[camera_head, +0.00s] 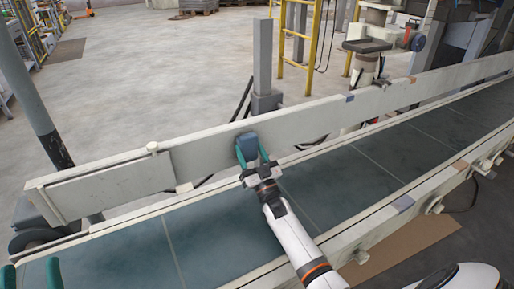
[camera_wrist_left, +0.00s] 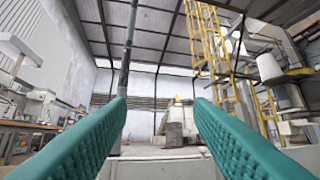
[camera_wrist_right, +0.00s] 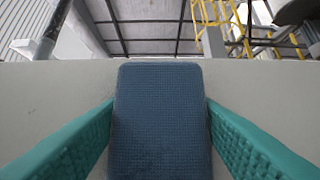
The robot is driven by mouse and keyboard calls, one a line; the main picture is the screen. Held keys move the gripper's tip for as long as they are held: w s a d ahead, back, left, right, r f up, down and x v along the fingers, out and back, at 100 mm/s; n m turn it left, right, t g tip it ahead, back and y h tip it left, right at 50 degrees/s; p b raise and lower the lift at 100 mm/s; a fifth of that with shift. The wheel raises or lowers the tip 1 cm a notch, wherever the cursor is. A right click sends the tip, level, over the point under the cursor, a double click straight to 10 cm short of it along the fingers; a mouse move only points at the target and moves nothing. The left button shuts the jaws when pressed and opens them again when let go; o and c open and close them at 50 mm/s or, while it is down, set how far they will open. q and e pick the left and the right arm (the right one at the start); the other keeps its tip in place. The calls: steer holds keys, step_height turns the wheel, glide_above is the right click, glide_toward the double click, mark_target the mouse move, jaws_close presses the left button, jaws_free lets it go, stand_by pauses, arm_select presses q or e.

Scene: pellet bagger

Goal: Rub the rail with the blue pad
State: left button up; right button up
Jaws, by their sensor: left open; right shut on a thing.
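The blue pad (camera_head: 247,147) is held upright against the near face of the long pale rail (camera_head: 310,118). My right gripper (camera_head: 252,158) is shut on the pad, with a green finger on each side of it. In the right wrist view the pad (camera_wrist_right: 160,120) fills the middle between the fingers, and the rail (camera_wrist_right: 55,85) spreads behind it. The pad appears to touch the rail, but the contact face is hidden. My left gripper (camera_head: 32,276) is at the lower left corner, partly cut off. In the left wrist view its fingers (camera_wrist_left: 158,125) are wide apart with nothing between them.
A dark conveyor belt (camera_head: 350,165) runs along the near side of the rail. A grey post (camera_head: 264,55) and a yellow ladder (camera_head: 300,40) stand behind it. A dark pole (camera_head: 35,90) rises at the left. A machine (camera_head: 366,65) stands behind the rail at the right.

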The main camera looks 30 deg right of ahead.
mark_target(232, 143)
arm_select(q)
steer(key=shift+w+f+g, duration=0.25)
steer(key=shift+f+g, duration=0.05)
arm_select(e)
steer(key=shift+a, duration=0.4)
arm_select(q)
steer(key=shift+w+d+f+g, duration=0.1)
steer(key=shift+w+f+g, duration=0.1)
steer(key=shift+f+g, duration=0.15)
arm_select(e)
steer(key=shift+w+a, duration=0.15)
steer(key=shift+a, duration=1.45)
steer(key=shift+s+a+p, duration=0.15)
steer(key=shift+s+p, duration=0.25)
steer(key=shift+p, duration=0.25)
arm_select(q)
step_height(232, 143, down, 15)
steer(key=s+a+g+y+p, duration=0.1)
steer(key=a+g+y+p, duration=0.2)
steer(key=g, duration=0.7)
steer(key=shift+s+r+n+g+y, duration=0.2)
steer(key=shift+n+g+y, duration=0.15)
steer(key=shift+y, duration=0.15)
arm_select(e)
steer(key=shift+s, duration=2.55)
